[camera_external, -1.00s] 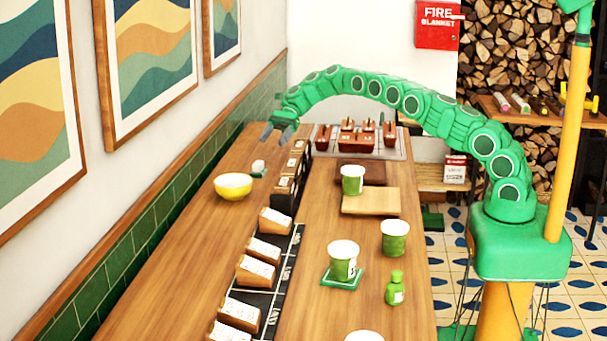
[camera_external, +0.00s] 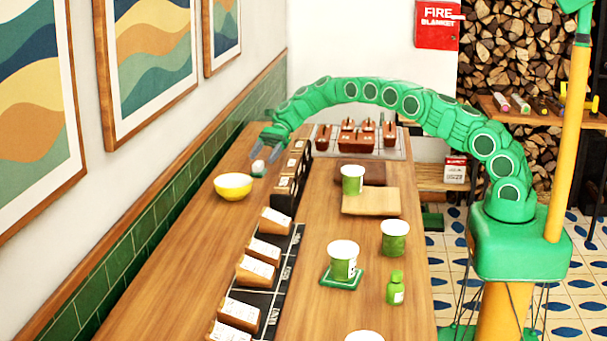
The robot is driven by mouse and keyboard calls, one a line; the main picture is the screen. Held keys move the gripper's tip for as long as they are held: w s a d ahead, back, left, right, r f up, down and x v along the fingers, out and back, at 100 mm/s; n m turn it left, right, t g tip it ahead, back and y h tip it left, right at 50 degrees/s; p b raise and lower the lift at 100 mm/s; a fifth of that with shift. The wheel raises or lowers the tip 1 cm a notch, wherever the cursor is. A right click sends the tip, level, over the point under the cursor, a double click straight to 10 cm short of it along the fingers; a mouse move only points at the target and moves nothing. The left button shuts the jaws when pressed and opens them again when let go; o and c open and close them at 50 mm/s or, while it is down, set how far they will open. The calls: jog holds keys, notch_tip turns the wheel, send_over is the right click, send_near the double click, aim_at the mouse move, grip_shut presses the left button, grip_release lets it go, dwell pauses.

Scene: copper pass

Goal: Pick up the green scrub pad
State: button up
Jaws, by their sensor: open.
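A flat green square (camera_external: 343,284) also lies on the counter nearer the camera, under a green cup with a white top (camera_external: 343,264).
A yellow bowl (camera_external: 233,187) stands close in front of the small item. A row of labelled wooden blocks (camera_external: 264,248) runs along the counter's middle. More green cups (camera_external: 394,238), a green bottle (camera_external: 395,288) and wooden boards (camera_external: 371,201) are on the right. The tiled wall borders the left.

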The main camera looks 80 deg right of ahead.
aim_at(260, 161)
jog(key=x, duration=0.4)
jog(key=shift+a+f, duration=0.1)
jog(key=shift+f, duration=0.2)
jog(key=c, duration=0.9)
